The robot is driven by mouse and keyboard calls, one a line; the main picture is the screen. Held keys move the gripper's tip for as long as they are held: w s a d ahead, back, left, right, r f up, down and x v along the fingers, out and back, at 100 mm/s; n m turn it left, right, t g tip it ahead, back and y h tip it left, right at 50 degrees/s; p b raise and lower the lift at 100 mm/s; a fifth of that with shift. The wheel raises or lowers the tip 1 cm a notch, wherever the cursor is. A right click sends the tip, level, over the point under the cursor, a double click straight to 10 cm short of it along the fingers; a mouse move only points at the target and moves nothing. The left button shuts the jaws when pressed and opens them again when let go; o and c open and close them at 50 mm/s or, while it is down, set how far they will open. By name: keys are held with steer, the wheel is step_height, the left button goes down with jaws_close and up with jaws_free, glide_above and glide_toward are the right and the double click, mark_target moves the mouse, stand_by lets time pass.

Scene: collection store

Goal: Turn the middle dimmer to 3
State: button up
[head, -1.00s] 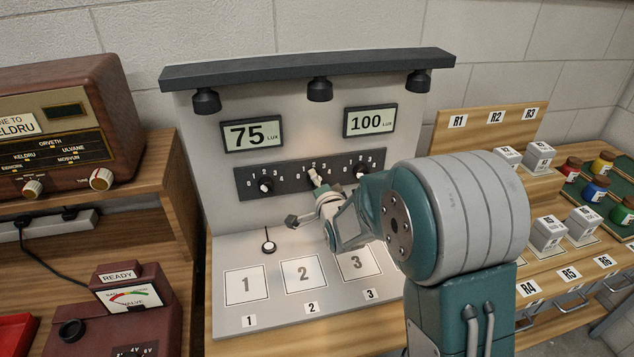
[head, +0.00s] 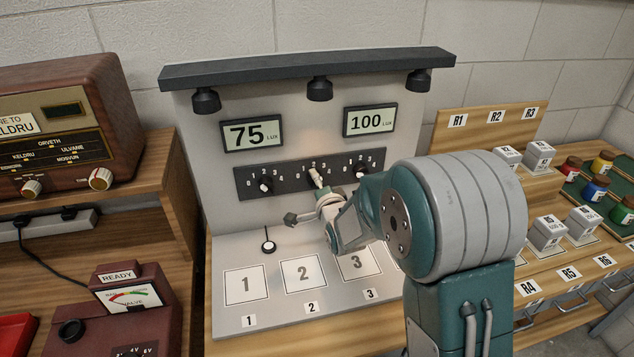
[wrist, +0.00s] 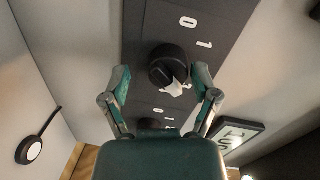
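The grey dimmer strip (head: 292,180) runs across the upright panel, with the left dimmer (head: 266,184) and right dimmer (head: 360,171) visible. The middle dimmer is mostly hidden behind my gripper in the head view. In the wrist view its black knob (wrist: 166,63) with a white pointer lies between and just beyond my fingertips. My gripper (wrist: 161,82) is open, one finger on each side of the knob, with no clear contact. It also shows in the head view (head: 304,199).
Lux displays read 75 (head: 252,134) and 100 (head: 370,121). Numbered pads, such as pad 1 (head: 246,287), lie below the panel. A radio (head: 60,130) stands left; small jars (head: 596,188) and white blocks (head: 546,232) stand right.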

steer(key=shift+r, duration=0.2)
steer(key=shift+s+r, duration=0.1)
steer(key=shift+s, duration=0.05)
steer(key=f+v, duration=0.1)
steer(key=v, duration=1)
steer(key=shift+s+d+r, duration=0.15)
steer(key=shift+s+r, duration=0.1)
steer(key=shift+r, duration=0.05)
steer(key=shift+r, duration=0.1)
steer(key=s+d+r+n+g+h, duration=0.1)
steer(key=s+d+r+n+g, duration=0.1)
steer(key=s, duration=0.6)
steer(key=s+d+r+n+g+h, duration=0.1)
steer(key=s+d+n+g, duration=0.3)
steer(key=s, duration=0.5)
steer(key=s+d+r+n+g+h, duration=0.2)
steer(key=s+n, duration=0.4)
steer(key=s, duration=0.3)
steer(key=d+r+g, duration=0.1)
steer(key=g, duration=0.1)
steer(key=shift+d+r+g, duration=0.15)
steer(key=shift+r+g, duration=0.05)
steer(key=shift+g, duration=0.2)
